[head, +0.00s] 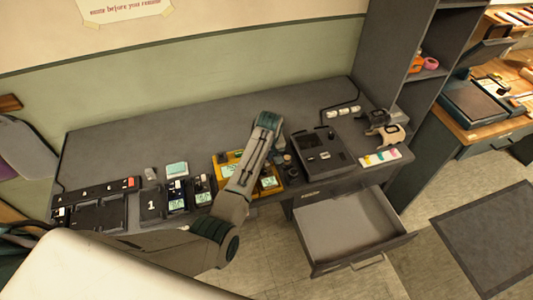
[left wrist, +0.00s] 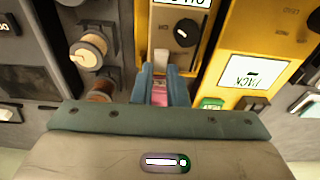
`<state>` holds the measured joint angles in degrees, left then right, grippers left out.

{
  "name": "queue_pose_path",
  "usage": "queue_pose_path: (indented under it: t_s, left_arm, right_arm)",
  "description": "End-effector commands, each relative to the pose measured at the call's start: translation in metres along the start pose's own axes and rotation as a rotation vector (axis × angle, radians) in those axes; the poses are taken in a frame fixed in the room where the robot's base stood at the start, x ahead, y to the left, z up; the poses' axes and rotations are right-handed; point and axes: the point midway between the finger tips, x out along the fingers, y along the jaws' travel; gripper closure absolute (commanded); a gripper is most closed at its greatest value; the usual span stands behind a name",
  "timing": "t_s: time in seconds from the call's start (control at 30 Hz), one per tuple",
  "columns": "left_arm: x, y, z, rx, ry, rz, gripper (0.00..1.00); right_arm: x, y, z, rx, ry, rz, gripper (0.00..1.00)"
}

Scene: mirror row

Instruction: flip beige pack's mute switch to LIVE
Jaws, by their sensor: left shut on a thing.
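The beige pack (left wrist: 163,27) lies in a yellow case (left wrist: 232,40). In the left wrist view it shows a dark round knob (left wrist: 183,33) and part of a display at the top edge. A small pale lever, seemingly its mute switch (left wrist: 161,60), stands at the tips of my left gripper (left wrist: 160,72). The teal fingers are closed around it, with a pink patch between them. In the head view my left gripper (head: 270,152) is over the right part of the yellow case (head: 234,158), and its arm hides most of the pack. The switch position cannot be read. My right gripper is not in view.
Round knobs or posts (left wrist: 90,50) stand close beside the case. A dark console (head: 320,150) is to the right, dark chargers (head: 150,205) to the left. An open drawer (head: 350,225) juts out in front. The back of the desk (head: 150,130) is mostly clear.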

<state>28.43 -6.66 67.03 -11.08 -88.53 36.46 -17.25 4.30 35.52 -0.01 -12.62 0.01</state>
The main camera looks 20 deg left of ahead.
Motion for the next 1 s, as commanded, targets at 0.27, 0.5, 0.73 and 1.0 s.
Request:
queue_pose_path:
  t_s: [0.27,0.5,0.73,1.0]
  left_arm:
    - [0.003,-0.001,0.0,0.0,-0.06,-0.002,1.0]
    - [0.004,-0.001,0.0,0.0,-0.059,-0.003,0.75]
    - [0.003,-0.001,-0.001,0.0,-0.057,-0.001,0.65]
    - [-0.011,0.0,-0.002,0.0,-0.053,0.001,0.65]
  right_arm:
    - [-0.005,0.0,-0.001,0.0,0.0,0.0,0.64]
    - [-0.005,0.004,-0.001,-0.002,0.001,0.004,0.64]
    - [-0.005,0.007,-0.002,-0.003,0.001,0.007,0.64]
    - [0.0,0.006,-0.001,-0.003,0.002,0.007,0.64]
